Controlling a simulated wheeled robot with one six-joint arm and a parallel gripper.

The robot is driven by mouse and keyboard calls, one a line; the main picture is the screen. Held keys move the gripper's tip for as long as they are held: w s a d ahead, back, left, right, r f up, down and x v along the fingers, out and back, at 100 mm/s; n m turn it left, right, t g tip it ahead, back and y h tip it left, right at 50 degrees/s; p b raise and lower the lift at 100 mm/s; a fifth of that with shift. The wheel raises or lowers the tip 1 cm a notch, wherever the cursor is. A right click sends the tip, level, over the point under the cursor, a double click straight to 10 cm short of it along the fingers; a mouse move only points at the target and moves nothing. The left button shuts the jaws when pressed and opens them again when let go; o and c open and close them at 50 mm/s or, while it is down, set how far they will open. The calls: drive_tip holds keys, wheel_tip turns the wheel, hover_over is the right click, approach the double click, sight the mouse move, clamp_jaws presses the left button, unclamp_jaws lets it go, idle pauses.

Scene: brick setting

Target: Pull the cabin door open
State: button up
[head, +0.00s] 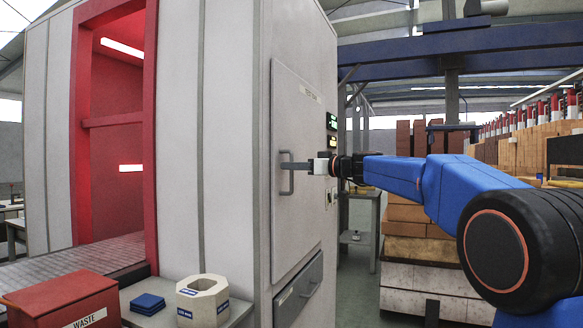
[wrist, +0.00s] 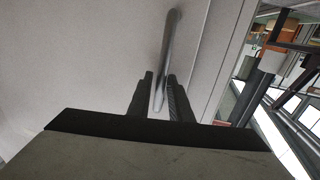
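The cabin door (head: 298,165) is a pale grey panel on the side of the large cabin, and it looks closed, flush with the wall. Its upright metal bar handle (head: 286,180) stands near the door's left edge. My gripper (head: 291,167) reaches the handle from the right. In the wrist view, the handle (wrist: 168,45) runs between the two dark fingers of my gripper (wrist: 161,88). A narrow gap shows between the left finger and the bar; the right finger is very close to it. The fingers look open around the bar.
A grey drawer (head: 298,290) with its own handle is below the door. A red waste bin (head: 65,302), a blue stack (head: 147,303) and a pale octagonal holder (head: 203,300) stand at the front left. Brick stacks (head: 405,215) are behind my arm.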

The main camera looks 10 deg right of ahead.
drive_tip(key=shift+w+a, duration=0.1)
drive_tip(key=shift+a, duration=0.05)
clamp_jaws()
